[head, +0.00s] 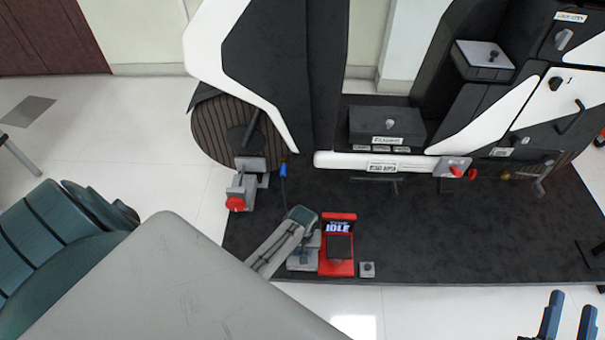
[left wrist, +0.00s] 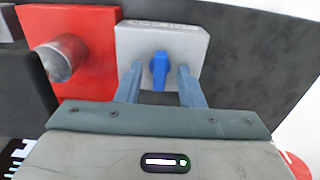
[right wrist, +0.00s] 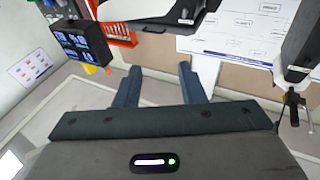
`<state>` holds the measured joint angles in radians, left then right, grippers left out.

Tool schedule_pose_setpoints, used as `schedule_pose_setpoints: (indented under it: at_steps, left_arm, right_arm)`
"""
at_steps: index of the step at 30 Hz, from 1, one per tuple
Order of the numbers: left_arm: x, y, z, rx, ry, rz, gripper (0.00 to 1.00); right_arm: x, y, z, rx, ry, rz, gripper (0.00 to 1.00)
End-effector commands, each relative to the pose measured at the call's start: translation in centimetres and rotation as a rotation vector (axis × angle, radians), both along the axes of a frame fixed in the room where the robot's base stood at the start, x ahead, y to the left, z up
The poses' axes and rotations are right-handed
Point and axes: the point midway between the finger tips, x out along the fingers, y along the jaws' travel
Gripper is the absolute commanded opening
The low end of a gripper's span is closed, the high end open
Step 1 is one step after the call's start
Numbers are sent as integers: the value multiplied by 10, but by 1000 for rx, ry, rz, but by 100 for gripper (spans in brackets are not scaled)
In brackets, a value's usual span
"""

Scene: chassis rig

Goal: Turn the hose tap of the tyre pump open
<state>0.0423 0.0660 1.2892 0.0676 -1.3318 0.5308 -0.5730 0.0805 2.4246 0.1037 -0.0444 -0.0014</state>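The red tyre pump (head: 338,266) stands on the dark platform in the head view, its screen reading IDLE. In the left wrist view, its red body (left wrist: 95,30) with a metal cylinder is at the upper left. Beside it is a grey plate (left wrist: 190,42) carrying the blue tap handle (left wrist: 159,72). My left gripper (left wrist: 160,82) is open, its fingers on either side of the handle with narrow gaps visible. In the head view, the tap handle and left fingertips cannot be made out. My right gripper (head: 571,310) is open and empty; its fingers also show in the right wrist view (right wrist: 160,82).
The dark platform (head: 440,235) has clear room right of the pump. A grey fixture with a red knob (head: 236,204) is at the platform's left edge. Black-and-white machinery rises behind.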

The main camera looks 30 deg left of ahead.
Motion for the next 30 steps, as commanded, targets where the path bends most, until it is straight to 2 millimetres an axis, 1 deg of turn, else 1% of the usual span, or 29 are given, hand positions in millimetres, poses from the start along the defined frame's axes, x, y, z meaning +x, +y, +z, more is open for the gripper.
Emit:
schedule_pose_setpoints:
  at_steps: [2, 3, 7, 8, 15, 17, 23, 25, 28, 30]
  left_arm:
    - [0, 0, 0, 0, 0, 0, 35]
    - [0, 0, 0, 0, 0, 0, 27]
    - [0, 0, 0, 0, 0, 0, 1]
    - [0, 0, 0, 0, 0, 0, 0]
    - [0, 0, 1, -1, 1, -5, 0]
    - [0, 0, 1, -1, 1, -11, 0]
    - [0, 0, 2, 0, 2, -58, 0]
    - [0, 0, 3, 0, 1, -84, 0]
    - [-1, 0, 3, 0, 2, -129, 0]
    - [0, 0, 3, 0, 2, -164, 0]
  right_arm:
    - [0, 0, 0, 0, 1, 0, 36]
    - [0, 0, 0, 0, 1, 0, 36]
    - [0, 0, 0, 0, 1, 0, 36]
    - [0, 0, 0, 0, 2, 0, 36]
    - [0, 0, -1, 2, 11, 1, 36]
    - [0, 0, -5, 3, 38, 3, 36]
    - [-8, 3, -43, 15, 241, 11, 36]
    - [-15, 4, -61, 21, 344, 17, 36]
    - [-31, 8, -91, 32, 515, 30, 36]
    - [-46, 11, -113, 40, 646, 41, 36]
